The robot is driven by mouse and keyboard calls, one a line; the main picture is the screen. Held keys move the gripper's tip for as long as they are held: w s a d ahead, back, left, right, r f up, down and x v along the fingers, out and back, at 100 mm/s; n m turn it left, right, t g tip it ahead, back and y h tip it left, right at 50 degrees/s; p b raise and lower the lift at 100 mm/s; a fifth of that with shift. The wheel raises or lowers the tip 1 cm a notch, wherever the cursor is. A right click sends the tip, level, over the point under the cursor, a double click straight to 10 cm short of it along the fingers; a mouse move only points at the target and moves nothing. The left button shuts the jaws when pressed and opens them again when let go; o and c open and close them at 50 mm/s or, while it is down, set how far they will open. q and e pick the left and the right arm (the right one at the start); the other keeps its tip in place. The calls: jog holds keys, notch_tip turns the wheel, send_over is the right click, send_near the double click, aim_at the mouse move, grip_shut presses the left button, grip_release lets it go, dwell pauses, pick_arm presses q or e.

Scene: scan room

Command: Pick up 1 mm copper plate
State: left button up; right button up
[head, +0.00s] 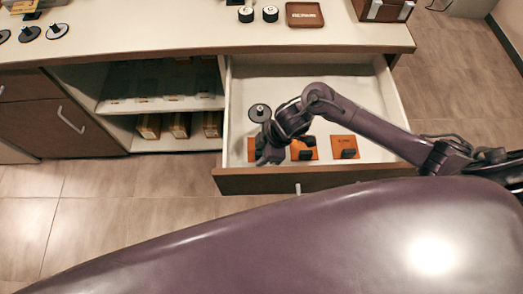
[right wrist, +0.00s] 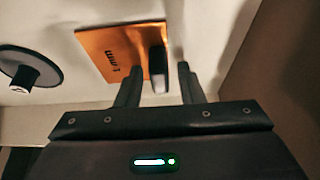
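A copper plate (right wrist: 115,47) with a dark upright grip tab (right wrist: 158,68) lies in the open drawer; its printed label looks like "1 mm". In the head view the leftmost copper plate (head: 251,153) is mostly hidden by my right gripper (head: 268,157), which hangs over it. In the right wrist view my right gripper (right wrist: 160,75) is open, with its two fingers apart on either side of the tab and a gap showing on each side. My left gripper is not in view.
Two more copper plates with dark tabs, one in the middle (head: 299,153) and one at right (head: 345,143), lie in the drawer (head: 226,105). A dark disc with a knob (head: 259,112) lies behind. The drawer walls are close around. The counter (head: 180,38) above holds several discs and a brown tray (head: 304,14).

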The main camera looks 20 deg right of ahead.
grip_shut()
jog(key=shift+r, duration=0.15)
